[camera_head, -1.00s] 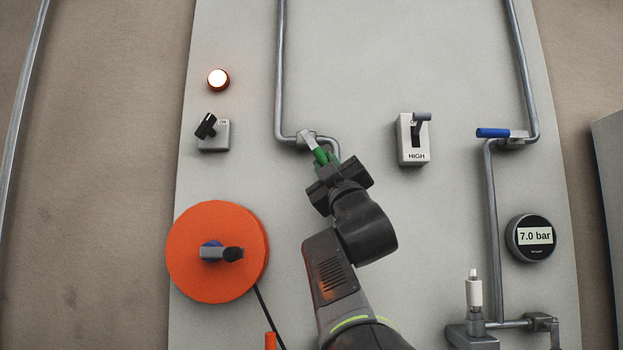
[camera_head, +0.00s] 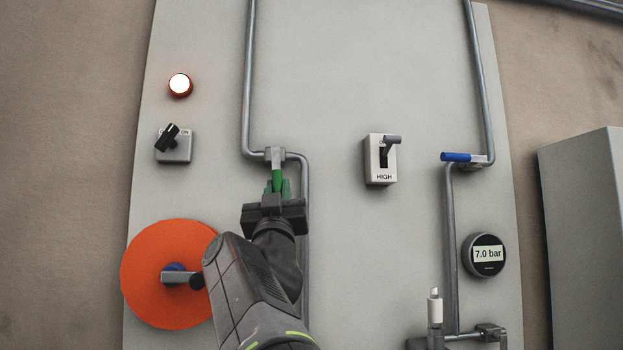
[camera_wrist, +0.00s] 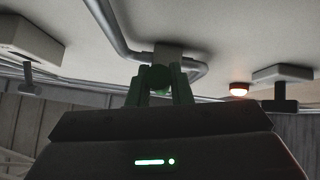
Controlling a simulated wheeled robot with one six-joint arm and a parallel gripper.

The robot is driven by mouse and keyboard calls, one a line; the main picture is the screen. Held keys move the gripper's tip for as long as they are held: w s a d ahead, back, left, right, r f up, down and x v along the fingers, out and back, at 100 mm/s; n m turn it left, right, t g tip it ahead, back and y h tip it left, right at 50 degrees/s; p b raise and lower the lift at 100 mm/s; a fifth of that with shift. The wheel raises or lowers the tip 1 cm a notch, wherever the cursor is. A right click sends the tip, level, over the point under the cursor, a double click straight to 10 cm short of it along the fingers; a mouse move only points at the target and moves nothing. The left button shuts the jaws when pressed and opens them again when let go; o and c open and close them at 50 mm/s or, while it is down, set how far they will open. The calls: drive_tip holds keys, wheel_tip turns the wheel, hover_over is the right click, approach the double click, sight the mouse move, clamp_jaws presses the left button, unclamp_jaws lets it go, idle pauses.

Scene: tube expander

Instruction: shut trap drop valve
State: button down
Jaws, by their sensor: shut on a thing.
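A valve with a green lever handle (camera_head: 277,179) sits on the short crosswise run of the left pipe. Its lever points straight down, across that run. My gripper (camera_head: 277,190) is shut on the green handle from below. In the wrist view the green handle (camera_wrist: 158,78) shows between the two fingers of my gripper (camera_wrist: 160,88), with the pipe behind it. A second valve with a blue lever handle (camera_head: 456,157) sits on the right pipe, its lever pointing left. No label shows which valve is the trap drop valve.
An orange disc with a crank (camera_head: 140,285) is at the lower left, near my arm. A black-handled switch (camera_head: 174,148), a lit lamp (camera_head: 180,85), a HIGH switch (camera_head: 381,160) and a 7.0 bar gauge (camera_head: 485,255) are on the panel. The upper middle panel is clear.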

drive_tip(key=shift+a+m+h+p, duration=0.35)
drive_tip(key=shift+m+h+p, duration=0.3)
drive_tip(key=shift+m+h, duration=0.75)
drive_tip(key=c, duration=1.3)
unclamp_jaws()
drive_tip(key=shift+a, duration=0.1)
drive_tip(key=shift+s, duration=0.1)
drive_tip(key=b+v, duration=0.2)
drive_tip(key=v, duration=1.2)
drive_tip(key=shift+r, duration=0.1)
